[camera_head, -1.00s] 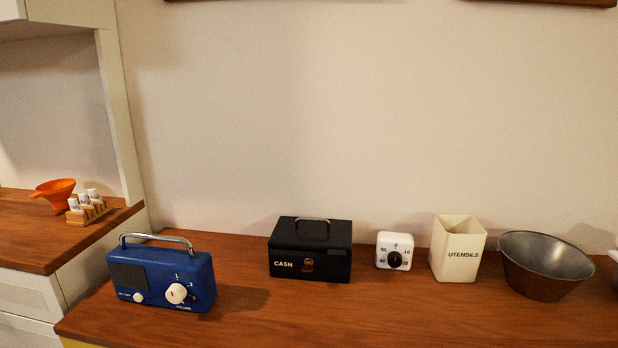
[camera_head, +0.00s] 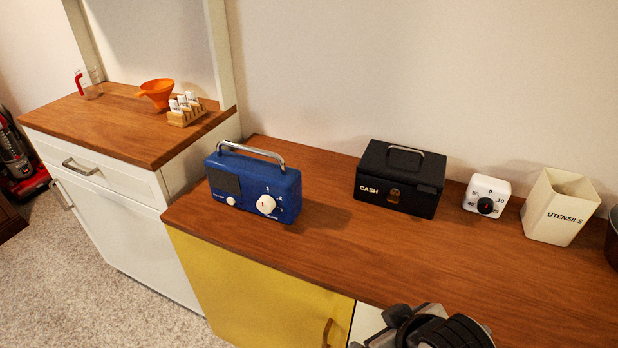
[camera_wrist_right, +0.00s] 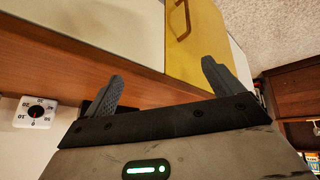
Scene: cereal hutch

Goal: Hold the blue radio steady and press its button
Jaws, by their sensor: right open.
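The blue radio (camera_head: 252,187) stands upright at the left end of the wooden counter in the head view. It has a metal carry handle on top, a dark speaker panel, a large white volume knob (camera_head: 266,204) and a small round white button (camera_head: 230,201) at the lower left of its front. In the right wrist view my right gripper (camera_wrist_right: 160,85) is open and empty, its two dark fingers spread apart, away from the radio. A dark part of my arm shows at the bottom of the head view. My left gripper is not in view.
Right of the radio stand a black cash box (camera_head: 400,180), a white timer (camera_head: 487,195) and a utensils holder (camera_head: 560,207). Counter (camera_head: 330,240) in front of them is clear. An orange funnel (camera_head: 157,92) and small rack (camera_head: 187,110) are on the left cabinet.

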